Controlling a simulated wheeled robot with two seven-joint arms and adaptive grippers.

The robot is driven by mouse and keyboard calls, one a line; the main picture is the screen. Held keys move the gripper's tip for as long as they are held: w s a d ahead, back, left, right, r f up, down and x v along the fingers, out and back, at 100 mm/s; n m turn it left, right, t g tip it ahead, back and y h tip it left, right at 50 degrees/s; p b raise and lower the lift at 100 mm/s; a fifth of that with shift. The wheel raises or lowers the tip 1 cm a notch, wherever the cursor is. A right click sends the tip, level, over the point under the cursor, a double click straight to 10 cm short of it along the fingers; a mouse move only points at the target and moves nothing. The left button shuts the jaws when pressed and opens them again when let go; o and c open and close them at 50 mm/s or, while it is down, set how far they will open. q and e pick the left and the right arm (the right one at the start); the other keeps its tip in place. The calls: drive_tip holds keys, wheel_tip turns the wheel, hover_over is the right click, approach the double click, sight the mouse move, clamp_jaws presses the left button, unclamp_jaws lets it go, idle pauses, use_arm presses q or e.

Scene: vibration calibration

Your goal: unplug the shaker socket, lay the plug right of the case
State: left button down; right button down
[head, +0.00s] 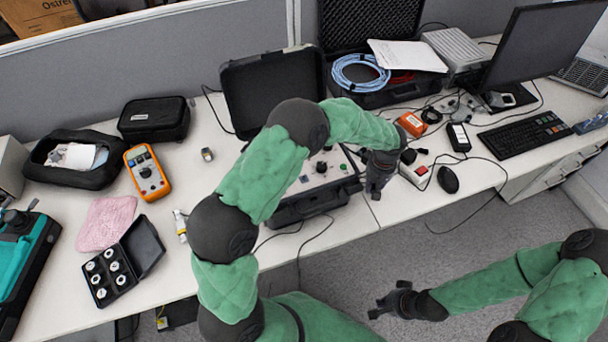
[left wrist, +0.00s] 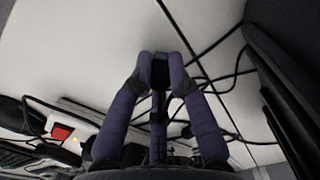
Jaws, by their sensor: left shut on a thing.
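The black case (head: 268,90) stands open on the table, its lid up at the back and its control panel partly hidden by my left arm. My left gripper (head: 376,192) is just right of the case, pointing down near the table's front edge. In the left wrist view the gripper (left wrist: 160,70) is shut on a small dark plug (left wrist: 160,76), over the white tabletop. I cannot tell whether the plug touches the table. The shaker socket cannot be made out. My right gripper (head: 388,303) hangs over the floor, away from the table; its jaw opening is unclear.
A white power strip (head: 416,173) with a red switch lies right of my left gripper, beside a black mouse (head: 448,179). Black cables cross the table around the gripper and hang over the front edge. An orange multimeter (head: 147,172) lies at left.

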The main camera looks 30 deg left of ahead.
sight(374, 186)
use_arm(q)
drive_tip(key=shift+f, duration=0.35)
drive_tip(key=c, duration=1.1)
unclamp_jaws()
drive_tip(key=shift+r, duration=0.15)
drive_tip(key=shift+r+p, duration=1.3)
drive_tip(key=shift+r, duration=1.1)
wheel_tip(374, 186, up, 12)
